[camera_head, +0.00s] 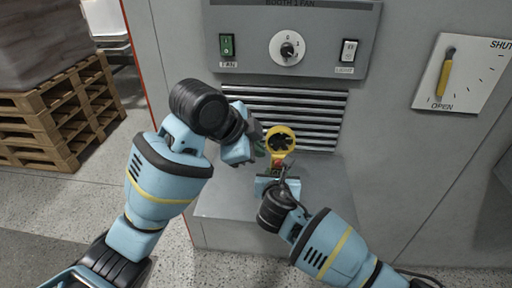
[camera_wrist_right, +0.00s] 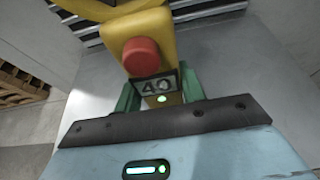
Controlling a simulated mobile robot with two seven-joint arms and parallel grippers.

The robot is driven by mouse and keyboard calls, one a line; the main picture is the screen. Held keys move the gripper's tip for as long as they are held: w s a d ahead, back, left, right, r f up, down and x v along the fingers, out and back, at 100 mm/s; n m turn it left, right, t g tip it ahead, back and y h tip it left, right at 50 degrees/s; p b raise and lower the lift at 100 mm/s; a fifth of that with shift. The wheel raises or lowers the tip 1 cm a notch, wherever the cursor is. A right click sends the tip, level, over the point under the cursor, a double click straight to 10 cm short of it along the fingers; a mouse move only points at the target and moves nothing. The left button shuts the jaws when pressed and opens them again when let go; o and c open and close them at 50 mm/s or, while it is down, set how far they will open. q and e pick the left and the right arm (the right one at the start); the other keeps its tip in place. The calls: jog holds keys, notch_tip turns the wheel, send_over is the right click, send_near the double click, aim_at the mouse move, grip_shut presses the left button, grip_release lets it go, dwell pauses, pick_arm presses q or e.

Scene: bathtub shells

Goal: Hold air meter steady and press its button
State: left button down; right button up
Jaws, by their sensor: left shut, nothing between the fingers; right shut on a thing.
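The yellow air meter (camera_head: 280,140) stands upright above the grey ledge, its round fan ring at the top. My right gripper (camera_head: 279,178) is shut on its lower handle. In the right wrist view, the meter's yellow body (camera_wrist_right: 155,30) rises between the green fingers, with a red button (camera_wrist_right: 141,57) facing the camera. Below the button is a small display (camera_wrist_right: 156,84) reading 40, and a green light shows under it. My left gripper (camera_head: 262,148) is shut and empty, just left of the fan ring. I cannot tell whether it touches the meter.
A louvred vent (camera_head: 315,110) lies behind the meter, above the grey ledge (camera_head: 325,200). Above it is a control panel (camera_head: 330,50) with a green switch, a dial and a light switch. A lever plate (camera_head: 465,75) is at right. Wooden pallets (camera_head: 50,120) stand at left.

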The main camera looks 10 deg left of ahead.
jog(key=shift+d+f, duration=0.15)
jog(key=shift+f, duration=0.1)
jog(key=o, duration=1.2)
jog(key=shift+o, duration=0.2)
jog(key=shift+r, duration=0.1)
